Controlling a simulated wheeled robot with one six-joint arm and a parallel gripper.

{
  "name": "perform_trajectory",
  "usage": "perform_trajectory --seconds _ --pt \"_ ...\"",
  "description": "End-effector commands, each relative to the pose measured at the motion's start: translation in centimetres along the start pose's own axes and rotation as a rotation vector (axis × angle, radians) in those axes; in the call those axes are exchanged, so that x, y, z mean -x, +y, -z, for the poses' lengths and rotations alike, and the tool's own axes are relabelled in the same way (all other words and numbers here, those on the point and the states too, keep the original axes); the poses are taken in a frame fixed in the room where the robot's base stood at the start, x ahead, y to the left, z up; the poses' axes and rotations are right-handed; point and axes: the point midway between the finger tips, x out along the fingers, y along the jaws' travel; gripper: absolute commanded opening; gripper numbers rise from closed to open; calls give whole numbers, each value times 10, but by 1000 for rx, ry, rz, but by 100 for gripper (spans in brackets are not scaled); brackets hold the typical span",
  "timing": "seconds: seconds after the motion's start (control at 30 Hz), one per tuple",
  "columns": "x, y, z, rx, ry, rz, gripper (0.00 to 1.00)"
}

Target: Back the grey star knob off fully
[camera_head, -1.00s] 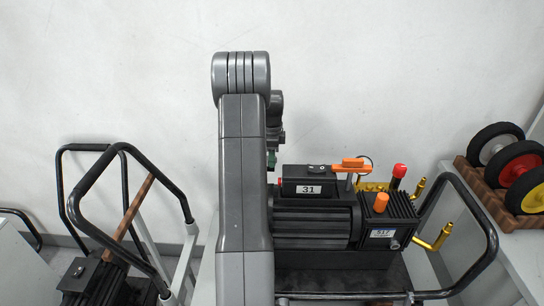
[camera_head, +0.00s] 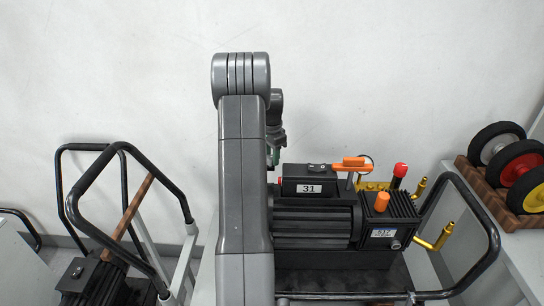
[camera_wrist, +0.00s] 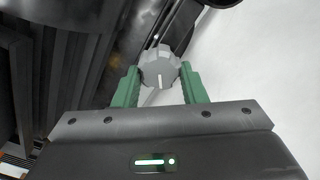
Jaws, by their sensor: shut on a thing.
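The grey star knob (camera_wrist: 160,68) shows in the wrist view, a lobed grey head with a white mark on its face. My gripper (camera_wrist: 160,84) has two green fingers, one on each side of the knob, and is shut on it. In the head view my arm hides the knob, and only a small part of the green gripper (camera_head: 274,158) shows beside the pump (camera_head: 312,222).
The black pump carries an orange handle (camera_head: 348,163), an orange cap (camera_head: 381,202), a red cap (camera_head: 400,170) and brass pipes (camera_head: 443,236). A black cart rail (camera_head: 478,215) surrounds its right side. Wheels on a wooden rack (camera_head: 490,185) stand at right. Another cart (camera_head: 105,280) stands at left.

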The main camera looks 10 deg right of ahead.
Motion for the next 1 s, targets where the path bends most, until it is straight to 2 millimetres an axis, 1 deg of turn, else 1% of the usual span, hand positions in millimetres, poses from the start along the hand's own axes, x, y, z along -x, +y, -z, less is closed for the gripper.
perform_trajectory --seconds 1.0 --pt "2 -5 -2 963 3 2 15"
